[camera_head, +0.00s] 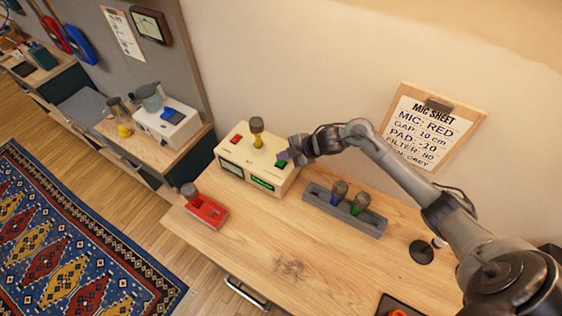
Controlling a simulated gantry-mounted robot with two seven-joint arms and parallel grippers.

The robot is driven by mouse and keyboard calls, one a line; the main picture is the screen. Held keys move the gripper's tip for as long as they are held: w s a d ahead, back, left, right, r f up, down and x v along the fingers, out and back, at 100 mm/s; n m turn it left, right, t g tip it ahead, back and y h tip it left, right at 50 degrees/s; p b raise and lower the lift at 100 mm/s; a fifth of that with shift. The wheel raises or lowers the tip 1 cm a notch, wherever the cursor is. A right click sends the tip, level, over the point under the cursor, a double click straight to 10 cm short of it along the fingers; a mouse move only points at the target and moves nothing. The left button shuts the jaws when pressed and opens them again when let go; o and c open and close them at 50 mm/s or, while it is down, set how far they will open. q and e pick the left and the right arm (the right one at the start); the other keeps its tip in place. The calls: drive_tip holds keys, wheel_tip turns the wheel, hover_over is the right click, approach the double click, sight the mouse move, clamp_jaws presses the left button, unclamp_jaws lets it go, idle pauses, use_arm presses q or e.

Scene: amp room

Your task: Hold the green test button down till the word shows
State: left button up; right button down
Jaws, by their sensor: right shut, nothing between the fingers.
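A cream test box (245,150) stands on the wooden table, with a yellow-bodied microphone (257,136) upright on top. A red button (236,140) is on its left and the green test button (281,164) on its right. Its front has a pale meter (231,170) and a small green-lit display (263,184); any word there is too small to read. My right gripper (284,157) is shut and empty, its tips at the green button, partly covering it. I cannot tell whether they press it. My left gripper is not in view.
A red holder with a microphone (208,211) lies left of the box. A grey tray (317,191) holds a blue and a green microphone on the right. A dark round stand (422,252) is at right. The table's front middle is clear.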

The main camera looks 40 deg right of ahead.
idle(0.3)
drive_tip(key=shift+f, duration=0.1)
drive_tip(key=shift+f, duration=0.35)
idle(0.3)
drive_tip(key=shift+f+b, duration=0.35)
drive_tip(key=shift+f, duration=0.15)
idle(0.5)
idle(1.9)
idle(0.7)
idle(0.7)
